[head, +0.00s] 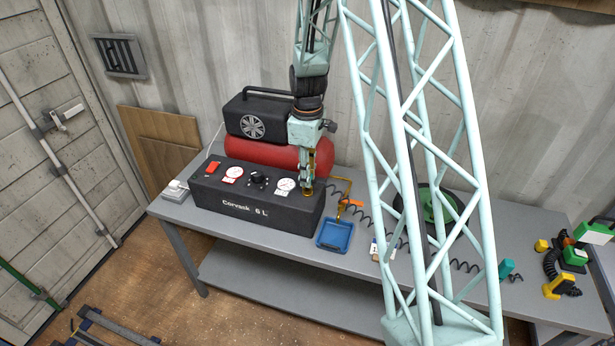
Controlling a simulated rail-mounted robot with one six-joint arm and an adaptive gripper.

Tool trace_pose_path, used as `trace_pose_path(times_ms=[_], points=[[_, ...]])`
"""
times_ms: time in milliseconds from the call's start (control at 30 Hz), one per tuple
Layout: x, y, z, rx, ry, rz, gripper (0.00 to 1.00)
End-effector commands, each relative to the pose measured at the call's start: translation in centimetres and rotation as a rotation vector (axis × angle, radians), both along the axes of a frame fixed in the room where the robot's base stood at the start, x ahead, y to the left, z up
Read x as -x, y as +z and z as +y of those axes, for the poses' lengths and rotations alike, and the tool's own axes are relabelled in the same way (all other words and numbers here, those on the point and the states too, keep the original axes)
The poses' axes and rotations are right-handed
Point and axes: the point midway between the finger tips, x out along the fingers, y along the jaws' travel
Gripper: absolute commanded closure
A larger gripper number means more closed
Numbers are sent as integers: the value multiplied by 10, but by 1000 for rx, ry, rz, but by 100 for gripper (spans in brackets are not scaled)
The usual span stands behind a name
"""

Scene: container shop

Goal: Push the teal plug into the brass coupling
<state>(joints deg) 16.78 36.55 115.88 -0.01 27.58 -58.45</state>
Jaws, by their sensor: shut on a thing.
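My gripper (307,184) points down at the right end of the dark compressor panel. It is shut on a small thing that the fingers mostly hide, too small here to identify. A brass fitting, seemingly the brass coupling (308,191), shows right at the fingertips; I cannot tell whether anything is seated in it. A teal piece (507,268) stands on the bench at the right beside a stretch of coiled black hose; I cannot tell whether it is the teal plug. The near end of the coiled hose (362,217) lies just right of my gripper.
The compressor (255,208) with its red tank (265,154) fills the bench's left. A brass pipe with an orange handle (352,203) stands over a blue tray (335,236). Yellow and green tools (560,286) stand far right. My lattice arm hides part of the bench (270,233).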

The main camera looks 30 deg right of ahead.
Motion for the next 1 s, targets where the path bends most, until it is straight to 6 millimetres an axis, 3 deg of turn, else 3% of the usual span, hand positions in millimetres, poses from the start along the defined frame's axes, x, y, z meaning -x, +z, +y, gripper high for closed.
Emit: trace_pose_path(times_ms=[1000], points=[[0,-6,0,0,0,0,90]])
